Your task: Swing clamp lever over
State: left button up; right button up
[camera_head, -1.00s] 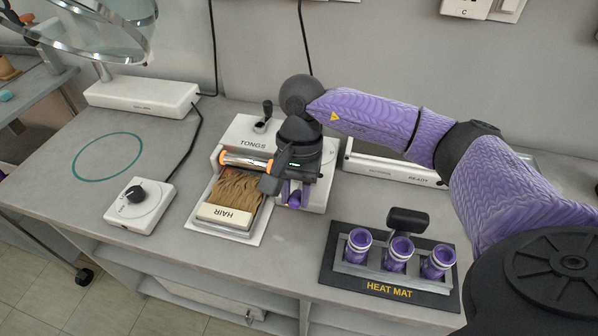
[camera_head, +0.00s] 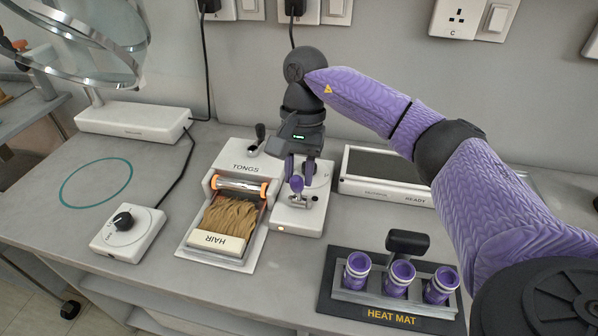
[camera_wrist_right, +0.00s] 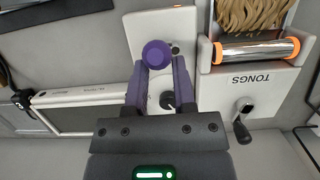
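The clamp lever seems to be the small metal fitting with a round purple knob (camera_head: 297,184) on the white base right of the hair tray. Its metal part (camera_head: 299,201) shows just in front of the knob. My right gripper (camera_head: 300,172) points down over this base, its fingers apart, with the knob close at the tips. In the right wrist view the knob (camera_wrist_right: 157,53) lies at the tips of the gripper (camera_wrist_right: 165,72), towards the left finger. Contact cannot be made out. My left gripper is not in view.
The tongs roller (camera_head: 240,186) with orange ends lies across the hair (camera_head: 230,216). A black-handled crank (camera_head: 259,134) stands behind it. The heat mat (camera_head: 390,315) holds purple cups at the front right. A dial box (camera_head: 128,235) and bare bench are at left.

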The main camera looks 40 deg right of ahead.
jog(key=o, duration=0.5)
jog(key=shift+o, duration=0.2)
notch_tip(320, 180, up, 7)
jog(key=p, duration=0.5)
